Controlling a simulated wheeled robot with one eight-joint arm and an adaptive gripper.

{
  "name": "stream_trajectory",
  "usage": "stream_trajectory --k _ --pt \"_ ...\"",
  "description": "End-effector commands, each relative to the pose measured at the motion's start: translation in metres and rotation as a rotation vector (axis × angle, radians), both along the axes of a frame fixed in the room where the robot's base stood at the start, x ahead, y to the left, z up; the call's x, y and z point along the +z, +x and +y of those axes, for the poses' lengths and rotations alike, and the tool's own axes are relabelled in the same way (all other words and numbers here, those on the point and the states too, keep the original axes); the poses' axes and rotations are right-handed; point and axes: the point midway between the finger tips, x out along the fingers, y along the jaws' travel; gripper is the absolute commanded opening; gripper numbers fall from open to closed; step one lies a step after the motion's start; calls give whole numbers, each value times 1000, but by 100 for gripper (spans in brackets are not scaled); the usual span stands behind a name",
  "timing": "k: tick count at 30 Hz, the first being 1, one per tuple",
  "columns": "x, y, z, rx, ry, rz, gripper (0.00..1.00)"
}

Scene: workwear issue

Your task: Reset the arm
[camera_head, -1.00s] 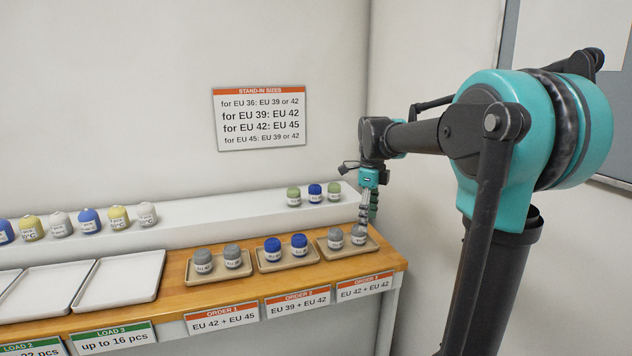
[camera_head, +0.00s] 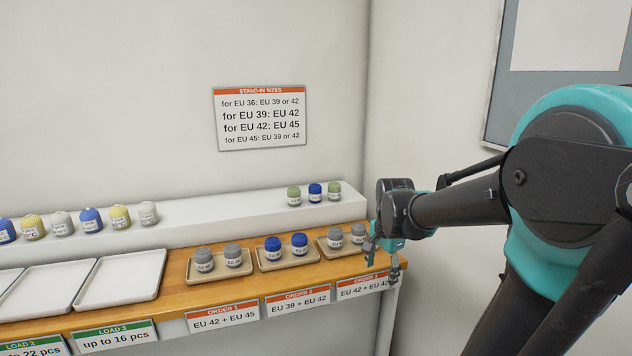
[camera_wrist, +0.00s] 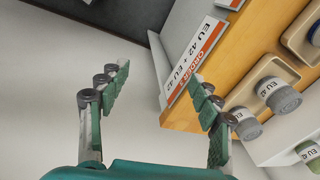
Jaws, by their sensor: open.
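My gripper (camera_head: 383,258) is at the right end of the wooden table, in front of the order 3 tray (camera_head: 327,252). In the wrist view my gripper (camera_wrist: 158,80) has its two fingers spread wide with nothing between them. Beyond the fingers are pale floor and the table's edge. The order 3 tray holds two grey rolled pieces; the right one (camera_head: 358,234) is close to my gripper in the head view. The fingers partly cover the order 3 label (camera_head: 358,287).
The order 2 tray (camera_head: 262,262) holds two blue pieces, and the order 1 tray (camera_head: 200,275) two grey ones. Several pieces stand on the white shelf (camera_head: 220,217). White trays (camera_head: 120,280) at left are empty.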

Motion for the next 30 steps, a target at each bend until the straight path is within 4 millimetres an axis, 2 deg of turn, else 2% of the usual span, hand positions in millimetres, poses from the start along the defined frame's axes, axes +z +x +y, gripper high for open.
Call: stream_trajectory --k 1,9,15,30 --pt "-14 -15 -3 100 -20 -22 64" --pt "-75 -84 -12 659 -169 -126 64" --pt "-101 -116 -16 915 -261 -166 64" --pt "-103 -119 -16 936 -268 -169 64"
